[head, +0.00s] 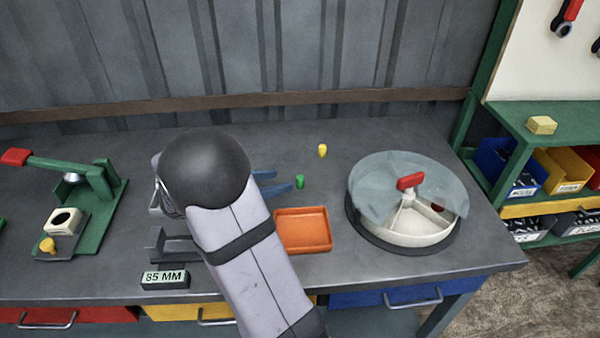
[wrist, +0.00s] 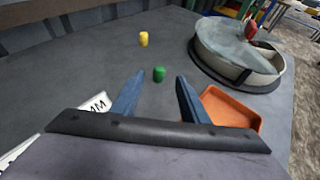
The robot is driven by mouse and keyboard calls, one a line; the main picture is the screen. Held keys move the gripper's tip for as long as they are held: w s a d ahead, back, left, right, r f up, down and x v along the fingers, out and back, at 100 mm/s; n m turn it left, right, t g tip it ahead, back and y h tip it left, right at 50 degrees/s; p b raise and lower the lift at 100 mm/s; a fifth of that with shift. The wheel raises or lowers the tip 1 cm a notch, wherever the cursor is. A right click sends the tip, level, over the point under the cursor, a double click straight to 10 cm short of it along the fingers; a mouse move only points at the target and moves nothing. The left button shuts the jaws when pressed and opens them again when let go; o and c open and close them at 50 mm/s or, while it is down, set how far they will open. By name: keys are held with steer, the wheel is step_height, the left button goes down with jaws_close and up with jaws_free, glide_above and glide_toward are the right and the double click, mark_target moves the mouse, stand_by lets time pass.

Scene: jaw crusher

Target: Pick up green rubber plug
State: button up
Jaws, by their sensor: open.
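The green rubber plug (head: 300,182) is a small green cylinder standing on the grey bench, behind the orange tray. In the wrist view the green plug (wrist: 159,74) stands just beyond my fingertips, roughly in line with the gap between them. My gripper (head: 283,181) has two blue fingers; they are apart and empty, with their tips pointing right towards the plug in the head view. The wrist view also shows the open fingers of my gripper (wrist: 160,77). The plug appears clear of both fingers. My arm hides part of the bench and the fingers' base in the head view.
A yellow plug (head: 322,150) stands behind the green one. An orange tray (head: 303,230) lies in front of it. A round sectioned container (head: 405,232) with a clear cover and red knob is to the right. A green lever press (head: 95,195) is at left. Bench behind the plugs is clear.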

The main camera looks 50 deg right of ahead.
mark_target(297, 179)
steer(key=shift+w+d+f+g+p, duration=0.15)
steer(key=shift+d+f+g+p, duration=0.2)
steer(key=shift+p, duration=0.2)
steer(key=shift+f+p+x, duration=0.15)
steer(key=shift+p+x, duration=0.25)
steer(key=shift+x, duration=1.45)
steer(key=shift+f+p+x, duration=0.1)
steer(key=shift+p+x, duration=0.25)
steer(key=shift+x, duration=1.5)
steer(key=shift+a, duration=0.15)
jaws_close()
